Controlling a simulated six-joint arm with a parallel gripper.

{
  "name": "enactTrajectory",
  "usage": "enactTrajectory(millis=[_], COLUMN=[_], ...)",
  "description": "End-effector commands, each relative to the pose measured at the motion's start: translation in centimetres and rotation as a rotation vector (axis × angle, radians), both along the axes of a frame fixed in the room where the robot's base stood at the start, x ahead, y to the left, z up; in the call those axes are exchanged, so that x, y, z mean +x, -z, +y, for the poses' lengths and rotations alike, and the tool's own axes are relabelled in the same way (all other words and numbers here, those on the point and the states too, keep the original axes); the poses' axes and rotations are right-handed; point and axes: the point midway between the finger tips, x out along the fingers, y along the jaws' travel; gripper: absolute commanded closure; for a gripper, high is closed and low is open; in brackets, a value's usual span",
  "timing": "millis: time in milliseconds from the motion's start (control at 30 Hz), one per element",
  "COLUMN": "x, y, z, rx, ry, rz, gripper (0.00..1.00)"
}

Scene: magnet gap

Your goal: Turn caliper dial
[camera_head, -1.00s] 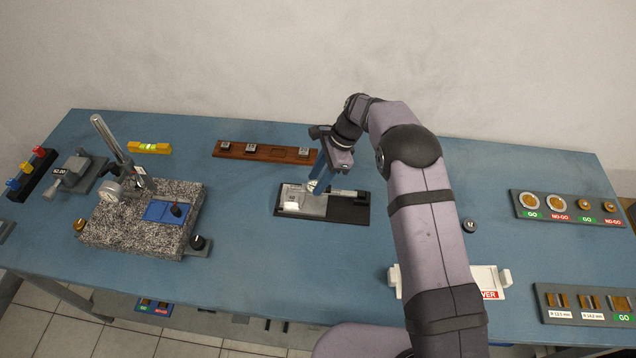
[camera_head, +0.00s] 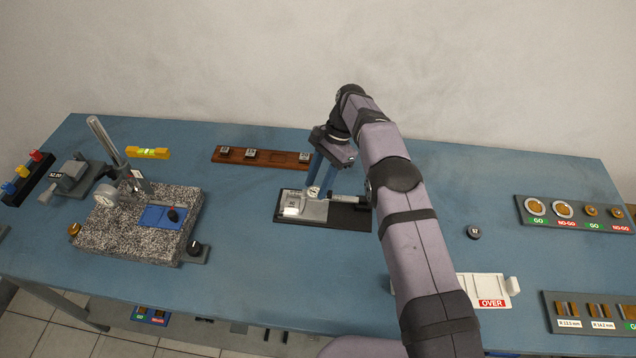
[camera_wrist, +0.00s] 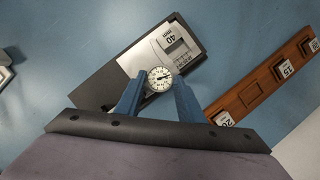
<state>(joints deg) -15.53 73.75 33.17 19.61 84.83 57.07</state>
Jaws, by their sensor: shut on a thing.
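The caliper (camera_head: 318,212) lies flat on a dark base (camera_head: 345,222) near the middle of the blue table. Its round white dial (camera_wrist: 160,78) with a black needle shows in the wrist view. My gripper (camera_head: 319,190) points down over the caliper, and its two blue fingers are shut on the dial, one on each side. The wrist view also shows my gripper (camera_wrist: 158,84) with the dial between the fingertips. A block labelled 40 mm (camera_wrist: 170,38) sits at the caliper's far end in that view. The fingers partly hide the caliper body.
A wooden rack (camera_head: 262,157) with several labelled blocks stands behind the caliper. A granite plate (camera_head: 120,232) with a dial stand is at left. A white tray marked OVER (camera_head: 480,285) and gauge boards (camera_head: 575,216) are at right.

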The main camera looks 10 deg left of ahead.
Motion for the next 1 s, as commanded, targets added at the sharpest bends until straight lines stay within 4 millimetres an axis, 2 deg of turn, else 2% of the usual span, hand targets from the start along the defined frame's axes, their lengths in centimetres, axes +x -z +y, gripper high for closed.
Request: enactTrajectory(millis=[267, 300, 367, 767, 1000], x=[0.0, 0.0, 0.0, 0.0, 0.1], y=[-0.1, -0.1, -0.1, -0.3, -2.9], z=[0.0, 0.0, 0.0, 0.0, 0.0], rx=[0.001, 0.001, 0.001, 0.001, 0.002], ry=[0.0, 0.0, 0.0, 0.0, 0.001], rz=[-0.001, -0.001, -0.001, -0.001, -0.005], gripper=[0.88, 0.61, 0.46, 0.46, 0.46])
